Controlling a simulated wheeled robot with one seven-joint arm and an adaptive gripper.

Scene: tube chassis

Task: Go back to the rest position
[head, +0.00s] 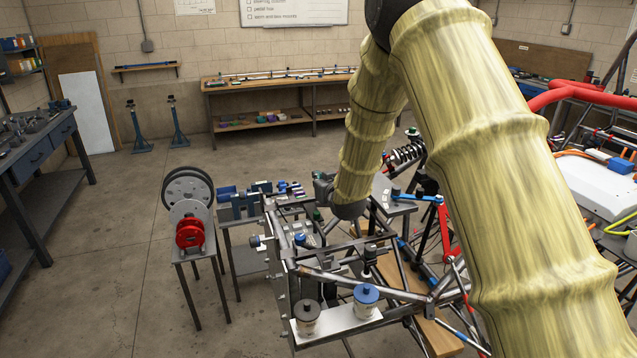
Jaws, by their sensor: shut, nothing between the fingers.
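My arm, in a yellow ribbed sleeve, comes in from the right and bends down to a dark wrist over the tube frame. My gripper (323,190) shows only as a small dark grey piece at the left of the wrist; it is shut and empty. Its fingertips are hard to make out. It is above or beyond the near part of the grey tube chassis (280,235); the gap cannot be told. The sleeve hides part of the chassis and the floor behind.
Blue-capped (366,296) and black-capped (308,314) reservoirs stand on the chassis's front plate. A workbench (280,88) lines the back wall. Red tubing (575,92) is at right. The left floor (100,260) is clear.

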